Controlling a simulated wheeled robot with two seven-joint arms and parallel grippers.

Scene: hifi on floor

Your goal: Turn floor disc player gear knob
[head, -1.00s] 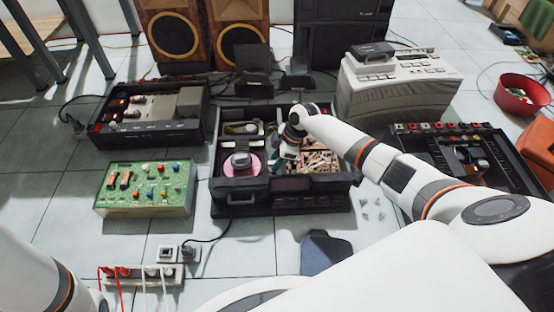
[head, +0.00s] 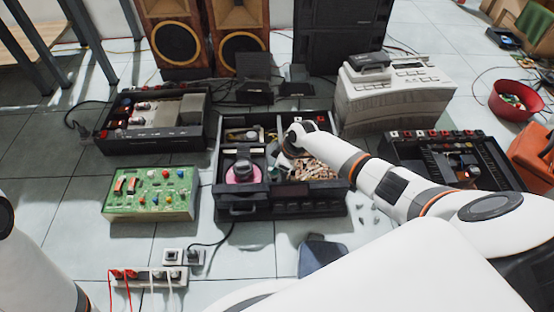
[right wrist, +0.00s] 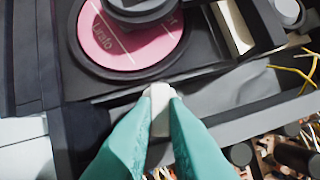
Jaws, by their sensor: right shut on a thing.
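The open black disc player (head: 236,208) stands on the floor in the middle of the head view. Its pink disc (head: 243,176) lies in the left part and also shows in the right wrist view (right wrist: 120,48). My right gripper (head: 282,160) reaches into the player just right of the disc. In the right wrist view its teal fingers (right wrist: 160,100) are closed on a small white piece, apparently the gear knob (right wrist: 159,94), beside the disc's edge. Most of the knob is hidden between the fingers. Only part of my left arm shows; its gripper is out of view.
A green circuit board box (head: 150,207) and another open black unit (head: 160,145) stand left of the player. A grey-white machine (head: 395,100) stands behind right, with a black console (head: 420,155) in front of it. A power strip (head: 150,277) lies at the front left.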

